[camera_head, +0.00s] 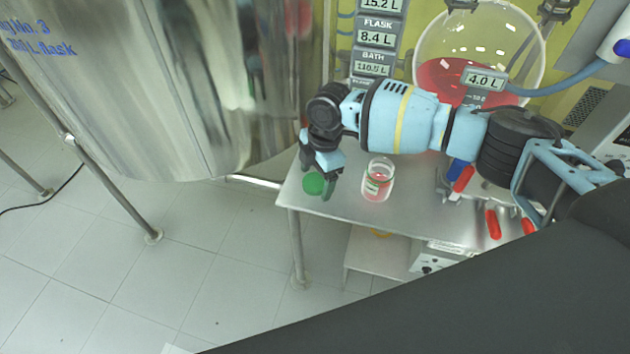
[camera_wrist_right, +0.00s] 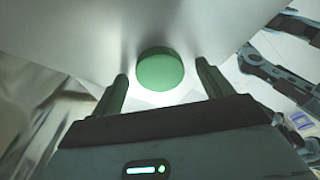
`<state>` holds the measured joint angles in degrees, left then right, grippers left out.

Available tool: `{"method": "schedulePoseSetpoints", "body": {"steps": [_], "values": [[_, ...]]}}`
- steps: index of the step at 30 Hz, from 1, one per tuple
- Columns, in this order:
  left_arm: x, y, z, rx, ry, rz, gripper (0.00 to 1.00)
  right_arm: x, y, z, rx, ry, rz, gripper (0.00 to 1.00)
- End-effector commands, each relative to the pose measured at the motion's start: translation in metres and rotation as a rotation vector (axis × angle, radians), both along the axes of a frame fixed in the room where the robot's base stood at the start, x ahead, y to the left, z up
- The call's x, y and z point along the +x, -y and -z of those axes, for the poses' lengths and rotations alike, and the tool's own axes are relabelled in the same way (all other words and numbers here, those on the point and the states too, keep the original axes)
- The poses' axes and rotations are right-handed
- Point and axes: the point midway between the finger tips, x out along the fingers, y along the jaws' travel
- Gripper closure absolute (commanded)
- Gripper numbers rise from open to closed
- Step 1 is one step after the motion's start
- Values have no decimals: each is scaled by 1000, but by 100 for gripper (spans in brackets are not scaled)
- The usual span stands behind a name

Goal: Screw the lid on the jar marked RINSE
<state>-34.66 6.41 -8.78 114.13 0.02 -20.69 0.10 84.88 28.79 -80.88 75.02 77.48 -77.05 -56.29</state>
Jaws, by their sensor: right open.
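A green lid (camera_head: 314,183) lies on the metal table near its left end. It also shows in the right wrist view (camera_wrist_right: 160,70), just beyond and between the fingertips. My right gripper (camera_head: 322,180) is open above the lid, with a finger on either side of it in the head view. In the wrist view the gripper (camera_wrist_right: 163,80) holds nothing. A glass jar (camera_head: 378,180) with pink contents and a label stands upright, open-topped, right of the lid. The label's text is too small to read. My left gripper is not in view.
The metal table (camera_head: 340,203) has bare surface around the lid and jar. Red-handled and blue items (camera_head: 463,179) lie to the right. A large steel vessel (camera_head: 200,90) stands left, and a round glass flask (camera_head: 440,45) with red liquid is behind my right arm.

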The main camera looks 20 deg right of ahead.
Motion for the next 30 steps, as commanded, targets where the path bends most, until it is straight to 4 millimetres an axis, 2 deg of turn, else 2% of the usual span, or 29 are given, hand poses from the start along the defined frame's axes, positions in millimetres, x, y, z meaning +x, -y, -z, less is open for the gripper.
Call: {"method": "schedulePoseSetpoints", "body": {"steps": [11, 22, 30], "values": [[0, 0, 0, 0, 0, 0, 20, 0, 0, 2, 1, 1, 0, 21], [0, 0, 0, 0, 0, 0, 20, 0, 0, 1, 0, 0, 0, 68], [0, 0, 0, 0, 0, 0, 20, 0, 0, 1, 1, 0, 0, 69]]}}
